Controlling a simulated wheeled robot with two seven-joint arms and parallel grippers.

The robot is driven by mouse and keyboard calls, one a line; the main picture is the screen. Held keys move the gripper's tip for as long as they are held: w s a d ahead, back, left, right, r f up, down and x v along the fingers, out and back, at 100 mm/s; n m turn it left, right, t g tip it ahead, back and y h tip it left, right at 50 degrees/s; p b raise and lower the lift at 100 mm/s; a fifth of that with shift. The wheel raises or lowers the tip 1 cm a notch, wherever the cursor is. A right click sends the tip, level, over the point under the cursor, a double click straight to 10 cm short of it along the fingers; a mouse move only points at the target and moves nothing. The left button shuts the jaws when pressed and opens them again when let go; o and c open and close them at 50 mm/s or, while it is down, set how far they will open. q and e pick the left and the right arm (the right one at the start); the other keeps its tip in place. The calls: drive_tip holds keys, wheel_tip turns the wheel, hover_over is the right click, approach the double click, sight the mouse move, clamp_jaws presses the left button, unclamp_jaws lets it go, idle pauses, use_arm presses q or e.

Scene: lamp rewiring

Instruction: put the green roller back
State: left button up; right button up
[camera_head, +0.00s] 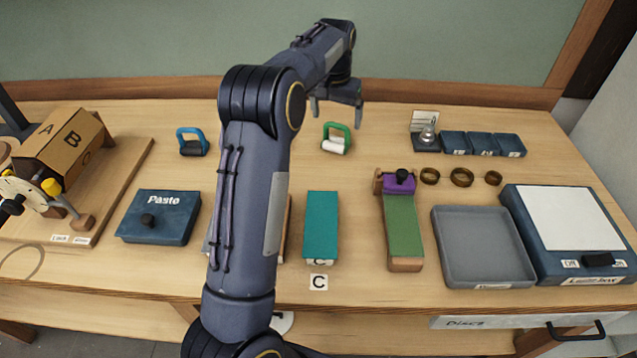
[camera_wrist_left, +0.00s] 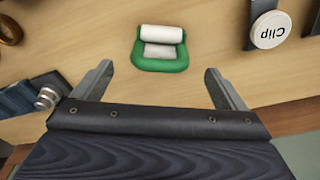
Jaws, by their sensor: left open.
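The green roller (camera_head: 336,138) has a green frame and a white cylinder. It stands on the table toward the back, a little right of the middle in the head view. In the left wrist view the green roller (camera_wrist_left: 160,50) lies just beyond the fingertips, roughly centred between them. My left gripper (camera_head: 338,104) is above the table behind and over the roller, open and empty. Its two fingers also show apart in the left wrist view (camera_wrist_left: 157,82). The fingers do not touch the roller. My right gripper is not seen.
A blue roller (camera_head: 192,142) stands at the back left. A teal block (camera_head: 321,226), a green strip on a wooden base (camera_head: 404,222), a grey tray (camera_head: 482,246) and a light box (camera_head: 570,236) lie in front. Small brown rings (camera_head: 461,177) sit right. My left arm crosses the middle and hides things.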

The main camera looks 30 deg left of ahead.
use_arm(q)
drive_tip(key=s+d+r+t+h, duration=0.1)
drive_tip(key=s+d+r+h, duration=0.2)
drive_tip(key=s, duration=0.6)
drive_tip(key=s+d+r+t, duration=0.1)
drive_tip(key=s+d+r, duration=0.25)
drive_tip(key=s, duration=0.55)
drive_tip(key=s+d+f+t, duration=0.1)
drive_tip(key=s+d+f, duration=0.2)
drive_tip(key=s, duration=0.6)
drive_tip(key=s+d+f+t+h, duration=0.1)
drive_tip(key=s+d+f, duration=0.2)
drive_tip(key=s+d, duration=0.4)
drive_tip(key=s, duration=0.2)
drive_tip(key=shift+s+f, duration=0.15)
drive_tip(key=shift+s, duration=0.25)
drive_tip(key=shift+d, duration=0.1)
